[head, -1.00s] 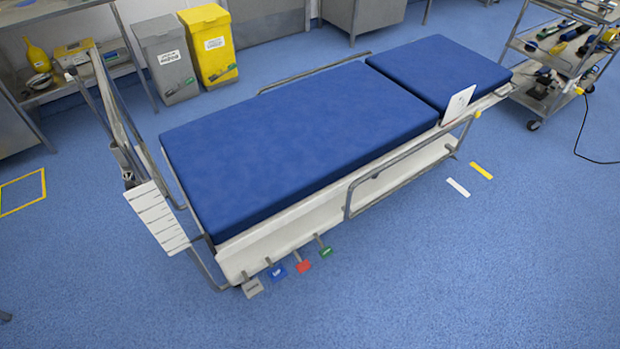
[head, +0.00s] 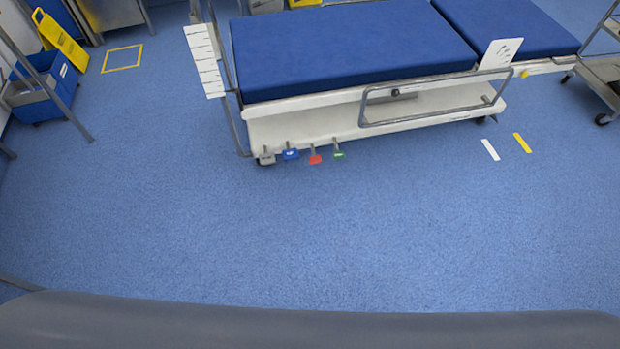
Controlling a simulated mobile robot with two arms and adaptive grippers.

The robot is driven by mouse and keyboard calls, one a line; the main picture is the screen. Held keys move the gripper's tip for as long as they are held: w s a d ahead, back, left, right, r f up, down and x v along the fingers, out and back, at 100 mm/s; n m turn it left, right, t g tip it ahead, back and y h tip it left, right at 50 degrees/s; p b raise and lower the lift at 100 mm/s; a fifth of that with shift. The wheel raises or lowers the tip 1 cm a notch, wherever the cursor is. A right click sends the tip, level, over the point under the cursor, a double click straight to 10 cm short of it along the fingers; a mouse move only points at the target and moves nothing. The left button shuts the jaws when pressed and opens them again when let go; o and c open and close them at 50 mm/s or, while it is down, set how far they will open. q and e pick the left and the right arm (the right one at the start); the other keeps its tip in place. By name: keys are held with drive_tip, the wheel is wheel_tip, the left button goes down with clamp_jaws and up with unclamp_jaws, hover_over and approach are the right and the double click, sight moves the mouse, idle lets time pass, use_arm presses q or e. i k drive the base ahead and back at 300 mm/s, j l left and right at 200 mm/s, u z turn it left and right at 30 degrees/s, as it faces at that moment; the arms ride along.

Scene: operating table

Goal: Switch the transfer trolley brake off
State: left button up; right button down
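The transfer trolley (head: 300,126) stands across the upper part of the head view, with a blue two-part mattress (head: 350,48) on a white base. Several foot pedals stick out low at its near left end: a grey pedal (head: 266,159), a blue pedal (head: 291,154), a red pedal (head: 315,159) and a green pedal (head: 339,155). Their markings are too small to read, so I cannot tell which one is the brake or how it is set. Neither of my grippers is in view.
Open blue floor lies in front of the trolley. A dark grey rounded surface fills the bottom edge; I cannot tell what it belongs to. A metal cart (head: 602,76) stands at right.

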sight(315, 159)
drive_tip(key=i+l, duration=0.2)
drive_tip(key=l, duration=0.2)
drive_tip(key=i+l, duration=0.25)
drive_tip(key=l, duration=0.15)
drive_tip(key=i+l, duration=0.2)
drive_tip(key=l, duration=0.2)
drive_tip(key=i+l, duration=0.25)
drive_tip(key=l, duration=0.15)
drive_tip(key=i+l, duration=0.2)
drive_tip(key=l, duration=0.2)
drive_tip(key=u, duration=0.05)
